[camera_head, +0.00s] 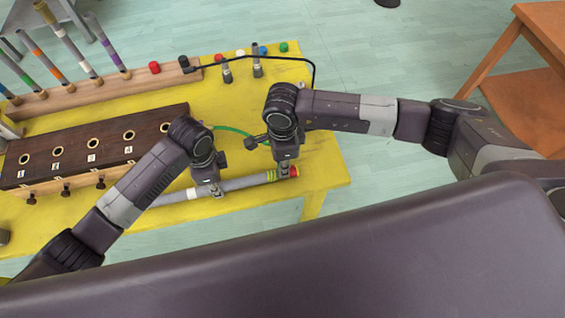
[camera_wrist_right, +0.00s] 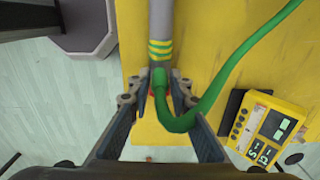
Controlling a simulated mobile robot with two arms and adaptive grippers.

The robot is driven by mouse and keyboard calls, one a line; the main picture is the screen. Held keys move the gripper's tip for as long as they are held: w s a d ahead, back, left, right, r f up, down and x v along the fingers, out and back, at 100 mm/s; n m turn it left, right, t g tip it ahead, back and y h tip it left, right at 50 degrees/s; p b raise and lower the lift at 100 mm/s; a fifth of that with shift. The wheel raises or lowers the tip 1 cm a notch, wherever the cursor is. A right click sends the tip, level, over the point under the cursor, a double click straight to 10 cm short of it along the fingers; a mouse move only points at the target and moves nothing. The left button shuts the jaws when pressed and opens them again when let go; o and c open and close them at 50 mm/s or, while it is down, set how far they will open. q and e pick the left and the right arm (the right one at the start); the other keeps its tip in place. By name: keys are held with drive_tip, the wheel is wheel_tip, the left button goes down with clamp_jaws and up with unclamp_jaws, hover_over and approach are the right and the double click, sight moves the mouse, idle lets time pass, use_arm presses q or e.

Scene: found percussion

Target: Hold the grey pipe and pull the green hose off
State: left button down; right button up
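The grey pipe (camera_head: 245,182) lies along the front of the yellow table, with green and yellow bands near its right end. In the right wrist view the pipe (camera_wrist_right: 161,22) comes in from the top. The green hose (camera_wrist_right: 222,80) sits on the pipe's banded end, then bends back toward the upper right. My right gripper (camera_wrist_right: 160,84) has its fingers against both sides of the hose's end. My left gripper (camera_head: 215,190) is down at the pipe, left of the bands; its fingers are too small to tell whether they grip. The hose (camera_head: 232,130) is partly hidden behind my right arm.
A dark board with numbered holes (camera_head: 75,150) stands at the left of the table (camera_head: 235,95). Behind it is a wooden rack (camera_head: 110,85) with banded tubes. Several coloured caps lie at the back. A yellow device with a display (camera_wrist_right: 265,130) is near the hose. A wooden stool (camera_head: 530,90) stands right.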

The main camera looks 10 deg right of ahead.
clamp_jaws()
drive_tip(key=shift+r, duration=0.45)
drive_tip(key=shift+r, duration=0.75)
drive_tip(key=shift+r, duration=0.1)
drive_tip(key=shift+r, duration=1.45)
use_arm(q)
drive_tip(key=c, duration=1.6)
unclamp_jaws()
